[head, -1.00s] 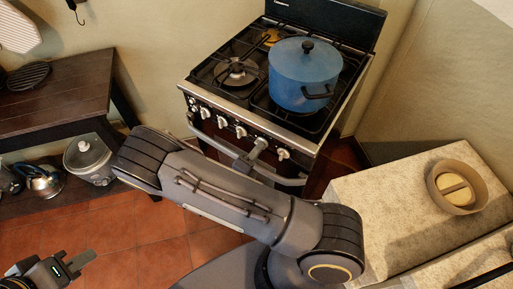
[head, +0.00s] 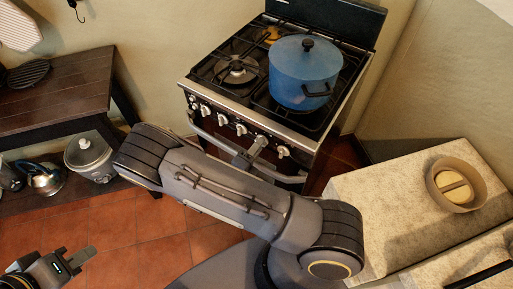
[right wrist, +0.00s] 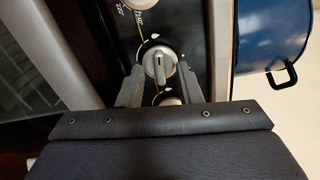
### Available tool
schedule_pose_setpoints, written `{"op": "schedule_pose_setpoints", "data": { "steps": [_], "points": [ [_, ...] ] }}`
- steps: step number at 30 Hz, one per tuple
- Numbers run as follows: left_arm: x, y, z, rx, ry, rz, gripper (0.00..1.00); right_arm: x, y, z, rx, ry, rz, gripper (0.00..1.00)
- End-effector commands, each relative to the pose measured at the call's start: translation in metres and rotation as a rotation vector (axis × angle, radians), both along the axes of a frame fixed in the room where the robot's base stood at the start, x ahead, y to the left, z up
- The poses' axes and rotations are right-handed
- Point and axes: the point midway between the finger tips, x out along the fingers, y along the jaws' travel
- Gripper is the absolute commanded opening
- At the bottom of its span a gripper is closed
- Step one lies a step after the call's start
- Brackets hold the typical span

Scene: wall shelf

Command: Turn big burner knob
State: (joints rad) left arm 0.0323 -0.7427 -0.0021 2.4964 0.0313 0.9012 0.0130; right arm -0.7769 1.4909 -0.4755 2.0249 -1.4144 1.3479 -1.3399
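The stove (head: 270,75) has a row of silver knobs along its front panel. In the right wrist view, a round silver knob (right wrist: 160,64) with a raised grip bar lies between the two fingertips of my right gripper (right wrist: 161,72). The fingers are apart, one on each side of the knob; I cannot tell whether they touch it. In the head view my right arm crosses to the stove front and hides part of it. My left gripper (head: 70,262) is at the lower left, away from the stove; its opening is unclear.
A blue pot (head: 305,74) with a lid stands on the right burners. An oven handle bar (head: 215,140) runs below the knobs. A dark wooden table (head: 55,95) is at left, with a lidded cooker (head: 88,157) and kettle (head: 40,178) below. A pale counter (head: 380,195) is at right.

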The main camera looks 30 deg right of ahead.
Motion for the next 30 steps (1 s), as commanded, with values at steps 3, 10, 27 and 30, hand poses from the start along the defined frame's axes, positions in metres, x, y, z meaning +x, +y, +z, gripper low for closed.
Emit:
{"op": "schedule_pose_setpoints", "data": {
  "steps": [3, 10, 27, 30],
  "points": [
    [0.000, 0.000, 0.000, 0.000, 0.000, 0.000, 0.24, 0.000, 0.000, 0.000, -0.001, 0.000, 0.000, 0.32],
    [0.000, 0.000, -0.006, 0.000, 0.000, 0.000, 0.24, -0.009, 0.019, -0.002, 0.001, -0.001, 0.002, 0.32],
    [0.000, 0.000, -0.014, 0.000, 0.000, 0.000, 0.24, -0.036, 0.070, 0.000, 0.000, 0.000, 0.000, 0.32],
    [0.000, 0.000, -0.014, 0.000, 0.000, 0.000, 0.24, -0.036, 0.070, 0.000, 0.000, 0.000, 0.000, 0.32]
  ]
}}
